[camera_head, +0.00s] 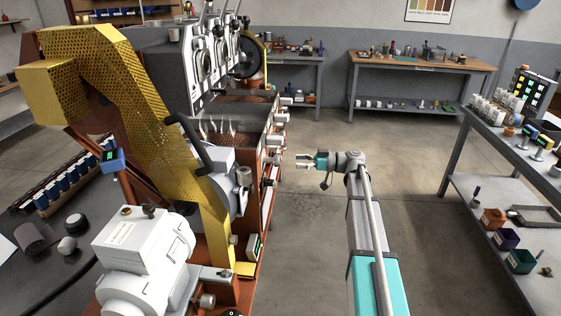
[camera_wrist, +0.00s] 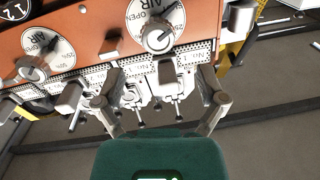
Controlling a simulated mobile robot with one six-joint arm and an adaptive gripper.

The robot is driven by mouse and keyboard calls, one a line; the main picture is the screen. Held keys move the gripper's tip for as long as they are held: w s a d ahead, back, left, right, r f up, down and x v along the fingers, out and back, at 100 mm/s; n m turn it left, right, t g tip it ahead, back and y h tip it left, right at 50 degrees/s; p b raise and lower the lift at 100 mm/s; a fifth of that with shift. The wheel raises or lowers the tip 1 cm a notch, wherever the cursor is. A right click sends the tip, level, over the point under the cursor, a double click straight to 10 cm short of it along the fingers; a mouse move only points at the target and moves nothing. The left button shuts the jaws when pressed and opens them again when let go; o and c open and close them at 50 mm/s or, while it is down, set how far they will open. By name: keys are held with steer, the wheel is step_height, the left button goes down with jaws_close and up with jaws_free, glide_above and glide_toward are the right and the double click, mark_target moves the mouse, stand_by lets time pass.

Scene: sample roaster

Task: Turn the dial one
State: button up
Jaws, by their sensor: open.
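In the wrist view, a white round dial (camera_wrist: 158,22) marked AIR and OPEN, with a grey knob, sits on the copper-coloured panel just beyond my fingertips. A second similar AIR dial (camera_wrist: 45,48) is to its left. Small labels are under the dials; the one under the nearer dial seems to read No. 1. My gripper (camera_wrist: 160,82) is open and empty, its fingers spread below the nearer knob, not around it. In the head view, my gripper (camera_head: 298,162) points left at the roaster's row of knobs (camera_head: 275,140), with a gap between.
The sample roaster (camera_head: 225,120) fills the left side, with a yellow perforated guard (camera_head: 140,110). A workbench (camera_head: 420,62) stands at the back and a shelf table (camera_head: 490,130) at the right. The floor (camera_head: 430,200) around my arm is open.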

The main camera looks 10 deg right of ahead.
mark_target(278, 161)
steer(key=x, duration=0.7)
steer(key=shift+a, duration=0.1)
steer(key=c, duration=1.2)
steer(key=shift+o, duration=0.3)
